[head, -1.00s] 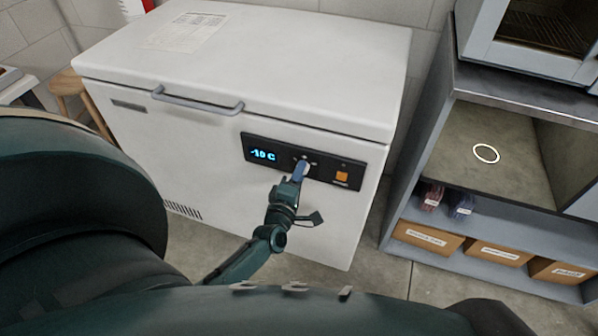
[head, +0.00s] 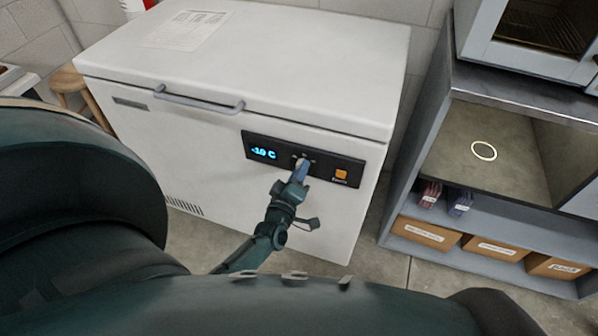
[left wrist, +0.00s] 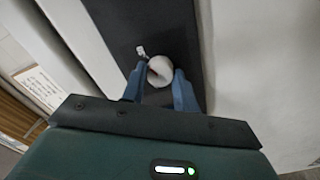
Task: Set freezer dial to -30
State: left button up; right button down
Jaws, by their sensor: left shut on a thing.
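The white chest freezer (head: 190,135) stands ahead with its lid down. Its dark control panel (head: 263,140) has a blue display (head: 263,154) that seems to read -10 C; the digits are slightly blurred. My left gripper (head: 302,168) is at the dial in the middle of the panel, and its blue fingers hide most of the dial in the head view. In the left wrist view the round whitish dial (left wrist: 160,71) sits between the two fingers of the gripper (left wrist: 160,84), which is shut on it. My right gripper is not in view.
An orange switch (head: 341,174) is on the panel just right of the dial. A grey shelf unit (head: 440,125) with labelled boxes (head: 427,233) stands to the right. A wooden stool (head: 66,80) is at the left. Floor shows between freezer and shelves.

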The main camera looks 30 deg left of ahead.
pick_arm(q)
jog(key=o, duration=1)
jog(key=shift+c, duration=0.2)
jog(key=v, duration=1.3)
jog(key=shift+p, duration=0.4)
jog(key=shift+d+r, duration=0.1)
jog(key=shift+d, duration=0.05)
